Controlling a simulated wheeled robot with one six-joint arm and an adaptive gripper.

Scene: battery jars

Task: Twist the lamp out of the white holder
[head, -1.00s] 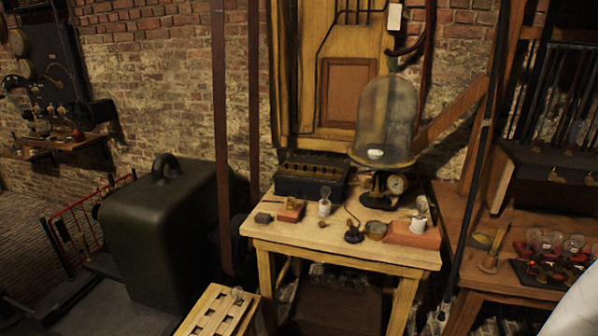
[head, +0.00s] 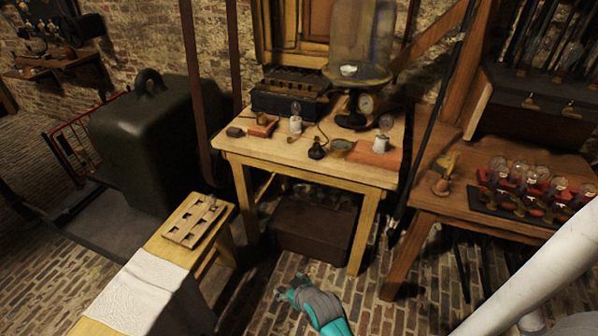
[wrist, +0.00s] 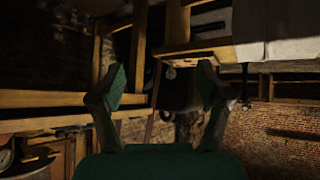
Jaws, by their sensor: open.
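Two lamps stand on the wooden table in the head view. One clear lamp (head: 295,108) sits upright in a small white holder (head: 295,125) near the table's middle. Another lamp (head: 386,124) sits in a white holder (head: 381,144) on a reddish block at the right. My teal gripper (head: 290,293) is low over the brick floor, in front of the table and well apart from both lamps. In the wrist view my gripper (wrist: 162,78) has its fingers spread wide with nothing between them. Neither white holder can be made out there.
The wooden table (head: 310,160) also bears a glass dome (head: 360,45), a dark battery box (head: 290,92) and small instruments. A slotted wooden rack (head: 195,220) lies on a low bench at left. Red-based lamps (head: 535,190) stand on the right bench. Brick floor is open in front.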

